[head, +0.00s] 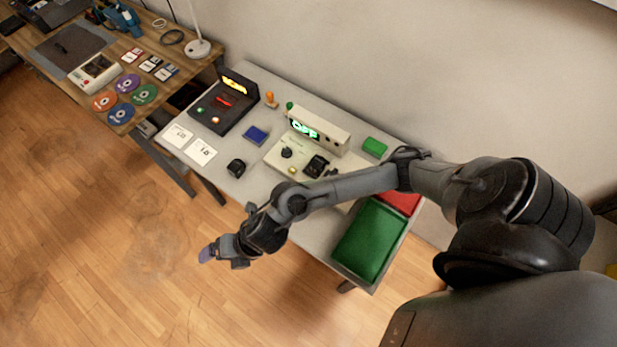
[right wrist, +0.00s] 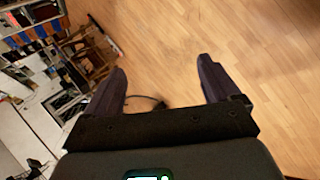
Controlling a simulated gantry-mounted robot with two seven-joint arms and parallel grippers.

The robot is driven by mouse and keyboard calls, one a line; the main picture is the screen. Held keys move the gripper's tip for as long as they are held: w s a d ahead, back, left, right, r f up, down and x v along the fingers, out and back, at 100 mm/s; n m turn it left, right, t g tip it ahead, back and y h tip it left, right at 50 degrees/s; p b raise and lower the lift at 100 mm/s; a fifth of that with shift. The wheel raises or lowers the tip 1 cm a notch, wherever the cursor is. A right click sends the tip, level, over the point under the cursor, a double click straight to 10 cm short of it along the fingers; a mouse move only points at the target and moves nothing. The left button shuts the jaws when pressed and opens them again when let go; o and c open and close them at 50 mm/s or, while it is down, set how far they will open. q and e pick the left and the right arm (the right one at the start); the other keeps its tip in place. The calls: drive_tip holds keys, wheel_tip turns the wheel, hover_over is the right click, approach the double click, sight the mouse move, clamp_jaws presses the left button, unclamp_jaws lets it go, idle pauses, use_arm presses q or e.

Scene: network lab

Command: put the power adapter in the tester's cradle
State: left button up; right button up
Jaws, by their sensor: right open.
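A small black object (head: 236,168), which looks like the power adapter, sits on the grey table left of the tester. The tester (head: 330,130) is a cream box with a lit green display (head: 304,129). A black block (head: 317,165) on its lower deck may be the cradle; I cannot tell if it is empty. My right gripper (head: 210,253) is over the floor in front of the table, below the black object in the head view. In the right wrist view my right gripper (right wrist: 163,68) has its dark fingers spread, with nothing held between them. My left gripper is not in view.
A dark console (head: 222,103), white cards (head: 200,151) and a blue block (head: 255,135) lie on the table's left part. Green (head: 370,240) and red (head: 398,202) trays sit at the right, partly under my forearm. A wooden bench (head: 165,60) adjoins at left.

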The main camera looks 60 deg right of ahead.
drive_tip(key=s+d+m+g+h, duration=0.1)
drive_tip(key=s+d+m+h, duration=0.1)
drive_tip(key=s+d+m, duration=0.5)
drive_tip(key=s+d+m+g+h, duration=0.1)
drive_tip(key=s+d+m+h, duration=0.2)
drive_tip(key=m, duration=1.4)
drive_tip(key=s+d+r, duration=0.1)
drive_tip(key=s+d, duration=0.3)
drive_tip(key=d, duration=0.3)
drive_tip(key=shift+s+d+g, duration=0.15)
drive_tip(key=shift+s+g, duration=0.1)
drive_tip(key=shift+g, duration=0.05)
